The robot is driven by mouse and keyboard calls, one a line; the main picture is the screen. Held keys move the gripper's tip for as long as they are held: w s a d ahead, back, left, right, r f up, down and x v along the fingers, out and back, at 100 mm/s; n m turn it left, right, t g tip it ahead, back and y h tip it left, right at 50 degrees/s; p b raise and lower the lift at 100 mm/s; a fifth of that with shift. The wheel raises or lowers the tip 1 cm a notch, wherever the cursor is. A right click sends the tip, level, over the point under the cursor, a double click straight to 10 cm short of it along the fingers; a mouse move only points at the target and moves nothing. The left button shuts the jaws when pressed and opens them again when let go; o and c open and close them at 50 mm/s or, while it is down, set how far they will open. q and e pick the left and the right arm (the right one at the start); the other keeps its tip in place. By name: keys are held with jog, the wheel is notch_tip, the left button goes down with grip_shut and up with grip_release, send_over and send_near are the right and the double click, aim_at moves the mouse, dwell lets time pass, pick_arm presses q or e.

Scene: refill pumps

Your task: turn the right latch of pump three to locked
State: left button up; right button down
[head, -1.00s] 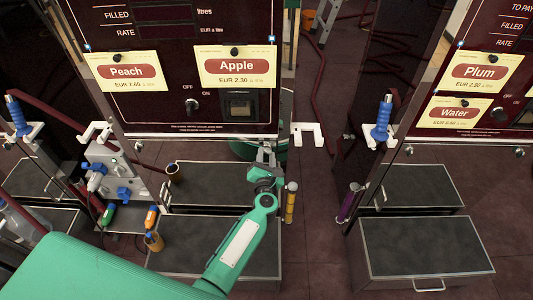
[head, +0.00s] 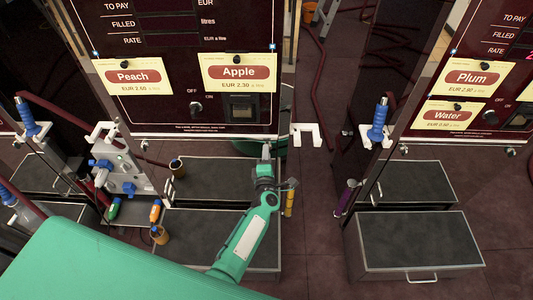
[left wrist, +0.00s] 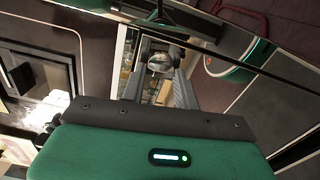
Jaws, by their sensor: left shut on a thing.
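The pump (head: 170,75) with the Peach and Apple cards stands in front of me. No pump number is readable. A small silver latch (head: 144,145) sits under its lower left corner. My left gripper (head: 266,149) is at its lower right edge, on the side of the Apple card, and covers the right latch in the head view. In the left wrist view a round metallic piece (left wrist: 160,62) sits between the fingers of this gripper (left wrist: 160,54), which is shut on it. I take it to be that latch; its turned position is not readable. My right gripper is not in view.
A second pump with Plum and Water cards (head: 472,78) stands at the right, with a blue-handled nozzle (head: 378,122) beside it. A white bracket (head: 306,134) juts out right of my gripper. Grey-topped drawer boxes (head: 415,240) stand low. Several small bottles stand left of my forearm.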

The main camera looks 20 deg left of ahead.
pick_arm(q)
jog(key=shift+m, duration=0.6)
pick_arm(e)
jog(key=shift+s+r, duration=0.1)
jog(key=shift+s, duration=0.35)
pick_arm(q)
jog(key=shift+p, duration=0.3)
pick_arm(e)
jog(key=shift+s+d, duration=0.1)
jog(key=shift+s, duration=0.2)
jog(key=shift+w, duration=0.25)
pick_arm(q)
jog(key=o, duration=1)
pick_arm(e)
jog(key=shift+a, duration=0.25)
pick_arm(q)
jog(key=p+v, duration=0.3)
jog(key=v, duration=1.1)
jog(key=shift+w, duration=0.1)
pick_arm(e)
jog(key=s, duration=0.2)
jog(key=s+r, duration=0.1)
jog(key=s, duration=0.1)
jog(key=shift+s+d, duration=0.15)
